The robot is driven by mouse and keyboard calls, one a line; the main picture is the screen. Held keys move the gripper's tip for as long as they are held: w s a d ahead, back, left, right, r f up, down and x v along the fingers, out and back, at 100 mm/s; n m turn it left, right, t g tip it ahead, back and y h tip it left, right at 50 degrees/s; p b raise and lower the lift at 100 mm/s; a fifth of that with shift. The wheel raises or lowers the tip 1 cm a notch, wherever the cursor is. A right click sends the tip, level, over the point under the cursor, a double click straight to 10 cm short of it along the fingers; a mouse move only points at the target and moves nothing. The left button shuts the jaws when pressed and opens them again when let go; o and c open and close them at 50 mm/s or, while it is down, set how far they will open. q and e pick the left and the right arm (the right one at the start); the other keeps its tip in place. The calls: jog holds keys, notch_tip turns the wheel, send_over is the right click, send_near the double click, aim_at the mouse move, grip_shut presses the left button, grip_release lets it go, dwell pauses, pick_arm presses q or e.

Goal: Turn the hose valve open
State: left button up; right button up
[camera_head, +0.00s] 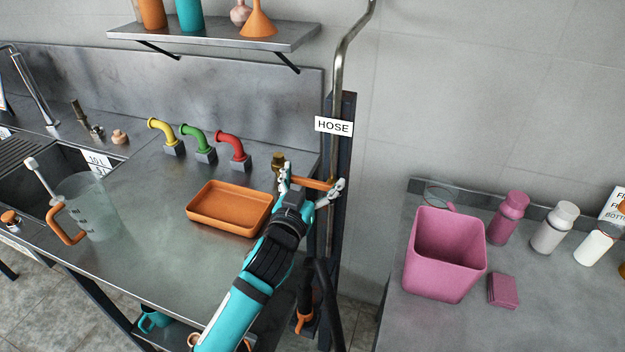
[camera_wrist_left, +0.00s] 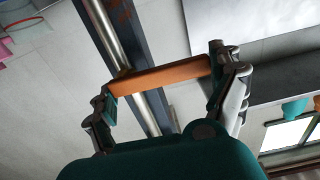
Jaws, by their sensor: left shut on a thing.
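The hose valve's orange lever (camera_head: 318,184) lies nearly level across the metal hose pipe (camera_head: 338,75), below the HOSE sign (camera_head: 333,125). My left gripper (camera_head: 311,186) is shut on the lever, with one finger at each end of it. In the left wrist view the orange lever (camera_wrist_left: 160,76) spans the space between the two fingers of my left gripper (camera_wrist_left: 163,84), crossing in front of the pipe (camera_wrist_left: 104,30). A brass fitting (camera_head: 278,160) shows just left of the gripper. My right gripper is in neither view.
An orange tray (camera_head: 229,228) and yellow, green and red (camera_head: 234,146) spouts are on the steel counter left of the gripper. A clear jug (camera_head: 95,215) stands farther left. A pink bin (camera_head: 447,265) stands on the right counter. A black hose (camera_head: 328,290) hangs below the valve.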

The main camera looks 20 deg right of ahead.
aim_at(338, 166)
pick_arm(q)
jog(key=shift+c, duration=1.2)
jog(key=shift+m, duration=0.3)
jog(key=m+p, duration=0.1)
jog(key=r+m+p, duration=0.1)
jog(key=shift+d+m, duration=0.2)
jog(key=shift+m, duration=0.1)
jog(key=m, duration=0.1)
jog(key=m+p, duration=0.1)
jog(key=m, duration=0.1)
jog(key=d+r+m+p, duration=0.1)
jog(key=m, duration=0.1)
jog(key=shift+s, duration=0.4)
jog(key=m, duration=0.2)
jog(key=d+m+p, duration=0.1)
jog(key=m, duration=0.1)
jog(key=s+m+p, duration=0.1)
jog(key=shift+d+r+m, duration=0.15)
jog(key=shift+r+m, duration=0.15)
jog(key=shift+m, duration=0.1)
jog(key=shift+s+d+f+m+p, duration=0.1)
jog(key=shift+s+d+m+p, duration=0.15)
jog(key=shift+m, duration=0.75)
jog(key=shift+s+d+m+p, duration=0.1)
jog(key=shift+d+m+p, duration=0.15)
jog(key=shift+m, duration=0.75)
